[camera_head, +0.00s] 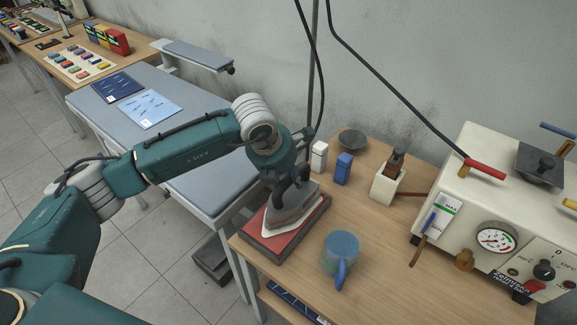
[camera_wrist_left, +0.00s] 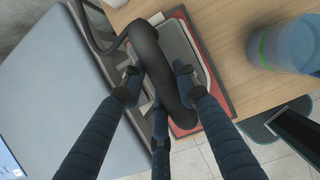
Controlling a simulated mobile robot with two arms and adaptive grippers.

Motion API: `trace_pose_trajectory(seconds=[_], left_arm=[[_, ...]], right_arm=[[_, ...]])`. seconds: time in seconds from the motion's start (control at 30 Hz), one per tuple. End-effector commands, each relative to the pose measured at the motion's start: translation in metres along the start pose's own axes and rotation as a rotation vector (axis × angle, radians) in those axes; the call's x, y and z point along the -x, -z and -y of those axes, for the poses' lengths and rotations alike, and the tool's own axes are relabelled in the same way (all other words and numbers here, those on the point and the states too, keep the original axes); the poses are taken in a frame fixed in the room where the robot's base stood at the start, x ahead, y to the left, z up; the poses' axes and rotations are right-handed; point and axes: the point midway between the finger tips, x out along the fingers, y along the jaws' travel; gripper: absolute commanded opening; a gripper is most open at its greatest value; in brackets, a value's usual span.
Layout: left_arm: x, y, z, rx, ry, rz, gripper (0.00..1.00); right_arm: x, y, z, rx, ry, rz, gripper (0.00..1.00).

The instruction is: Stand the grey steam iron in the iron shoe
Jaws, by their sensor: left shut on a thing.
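The grey steam iron (camera_head: 290,210) is on or just above a red-topped, dark-edged rest (camera_head: 266,243), which looks like the iron shoe, on the wooden table. I cannot tell whether its sole touches the red surface. My left gripper (camera_head: 288,188) is shut on the iron's black handle. In the left wrist view, the fingers of the gripper (camera_wrist_left: 157,75) sit on both sides of the curved handle of the iron (camera_wrist_left: 152,42), and the red rim of the rest (camera_wrist_left: 213,62) shows beside it. My right gripper is not in view.
A blue mug (camera_head: 341,254) stands close to the right of the rest. The boiler (camera_head: 480,215) fills the right side. A padded ironing board (camera_head: 190,150) is at left.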

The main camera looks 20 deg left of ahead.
Motion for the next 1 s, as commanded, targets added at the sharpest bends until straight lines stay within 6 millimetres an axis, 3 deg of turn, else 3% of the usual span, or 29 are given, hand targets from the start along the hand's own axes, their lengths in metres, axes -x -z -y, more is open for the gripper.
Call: trace_pose_trajectory(seconds=[0.57, 0.6, 0.67, 1.0], left_arm=[[-0.014, 0.001, 0.0, -0.001, 0.001, 0.017, 0.0], [-0.017, 0.006, 0.0, 0.0, 0.0, 0.003, 0.36], [-0.017, 0.006, 0.0, 0.0, 0.0, 0.003, 0.48], [-0.014, 0.005, 0.0, 0.0, 0.0, 0.003, 0.49]], right_arm=[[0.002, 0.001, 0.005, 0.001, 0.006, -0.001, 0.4], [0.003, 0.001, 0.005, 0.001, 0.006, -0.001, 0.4], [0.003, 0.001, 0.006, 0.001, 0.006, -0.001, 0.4], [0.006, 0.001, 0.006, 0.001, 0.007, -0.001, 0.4]])
